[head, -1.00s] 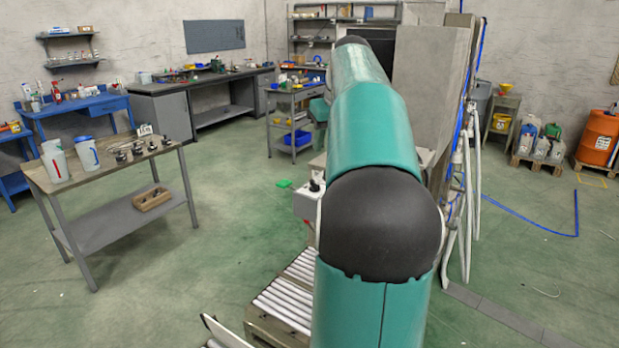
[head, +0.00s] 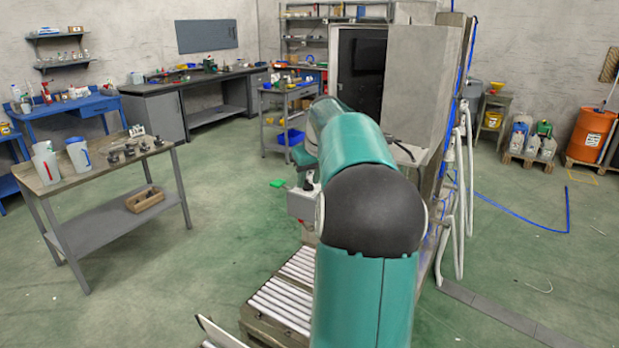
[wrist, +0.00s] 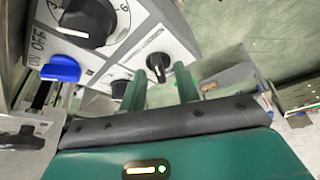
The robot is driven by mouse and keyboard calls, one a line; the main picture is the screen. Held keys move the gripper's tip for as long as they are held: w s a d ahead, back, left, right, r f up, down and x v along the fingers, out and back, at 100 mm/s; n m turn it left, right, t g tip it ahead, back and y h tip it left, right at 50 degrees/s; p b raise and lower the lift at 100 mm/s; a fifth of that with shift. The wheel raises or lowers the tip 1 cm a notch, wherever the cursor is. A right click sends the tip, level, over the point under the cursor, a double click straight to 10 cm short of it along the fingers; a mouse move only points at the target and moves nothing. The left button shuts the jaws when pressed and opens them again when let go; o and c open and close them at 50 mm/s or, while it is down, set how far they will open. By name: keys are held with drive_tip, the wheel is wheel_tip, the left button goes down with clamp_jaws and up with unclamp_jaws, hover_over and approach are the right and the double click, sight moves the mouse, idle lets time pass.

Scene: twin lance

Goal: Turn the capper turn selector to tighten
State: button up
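In the wrist view my gripper (wrist: 159,76) shows two green fingers standing apart, with nothing held between them. A small black knob (wrist: 157,68) with a pale pointer mark appears between the fingertips, on the light panel (wrist: 180,42). I cannot tell whether the fingers touch it, and its label is not readable, so I cannot confirm it is the capper turn selector. A large black dial (wrist: 88,20) with numbers and a blue switch (wrist: 60,68) marked ON OFF are to its left. In the head view my arm hides the gripper; part of a pale control box (head: 301,204) shows beside it.
A roller conveyor (head: 283,302) runs below the control box. A tall grey cabinet (head: 428,85) stands behind my arm. A wooden-topped table (head: 95,172) with jugs is at the left. Green floor between table and conveyor is mostly clear.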

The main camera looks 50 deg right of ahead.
clamp_jaws()
drive_tip(key=shift+n, duration=0.4)
drive_tip(key=n+y, duration=0.1)
drive_tip(key=n, duration=0.1)
drive_tip(key=n+y, duration=0.1)
drive_tip(key=n, duration=0.2)
drive_tip(key=shift+d+t, duration=0.2)
drive_tip(key=shift+t, duration=0.1)
drive_tip(key=n+y, duration=0.1)
drive_tip(key=n, duration=0.2)
drive_tip(key=n+g+y, duration=0.1)
drive_tip(key=n, duration=0.2)
drive_tip(key=shift+d, duration=0.1)
unclamp_jaws()
